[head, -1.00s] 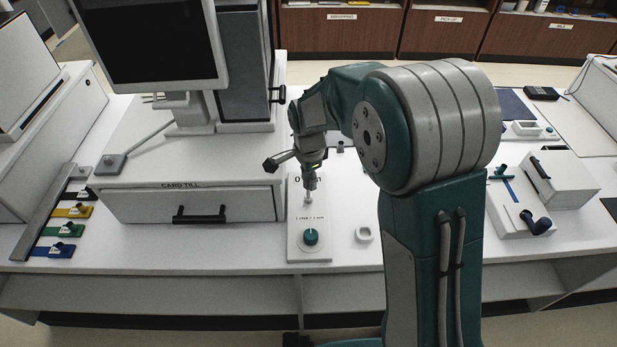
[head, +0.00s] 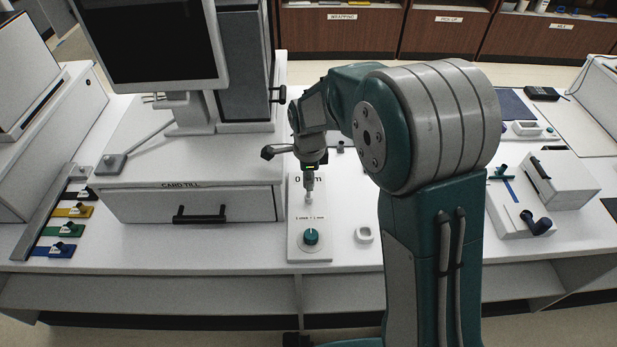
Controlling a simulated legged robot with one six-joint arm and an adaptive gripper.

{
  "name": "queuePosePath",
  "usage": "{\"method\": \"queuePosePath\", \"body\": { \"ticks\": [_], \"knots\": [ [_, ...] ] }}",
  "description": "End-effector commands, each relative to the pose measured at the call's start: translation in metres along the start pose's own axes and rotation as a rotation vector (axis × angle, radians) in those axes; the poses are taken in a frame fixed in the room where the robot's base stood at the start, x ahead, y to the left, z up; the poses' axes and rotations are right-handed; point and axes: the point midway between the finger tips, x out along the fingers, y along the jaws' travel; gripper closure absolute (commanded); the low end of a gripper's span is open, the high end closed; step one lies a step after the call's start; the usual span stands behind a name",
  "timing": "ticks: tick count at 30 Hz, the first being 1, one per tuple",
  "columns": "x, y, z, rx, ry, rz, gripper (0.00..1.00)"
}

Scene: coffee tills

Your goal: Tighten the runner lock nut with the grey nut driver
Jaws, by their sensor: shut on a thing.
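My gripper (head: 309,182) points down over a white upright-labelled plate (head: 296,240) at the front of the counter. It is shut on a small grey piece, probably the grey nut driver (head: 309,196), whose lower end is at the plate or just above it; I cannot tell whether it touches. The runner lock nut cannot be made out under it.
The card till drawer (head: 185,206) and monitor (head: 150,45) stand close on the left. A small white dish (head: 364,235) lies right of the plate. White blocks with blue fittings (head: 520,220) stand at right. Coloured tabs (head: 60,231) line the left edge.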

Motion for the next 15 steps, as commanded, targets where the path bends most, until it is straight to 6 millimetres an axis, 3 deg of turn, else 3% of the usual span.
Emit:
{"method": "queuePosePath", "body": {
  "ticks": [7,15],
  "knots": [
    [-0.003,0.000,0.000,0.046,0.000,-0.001,1.00],
    [-0.026,-0.001,0.000,0.045,0.000,-0.002,1.00]
  ]
}}
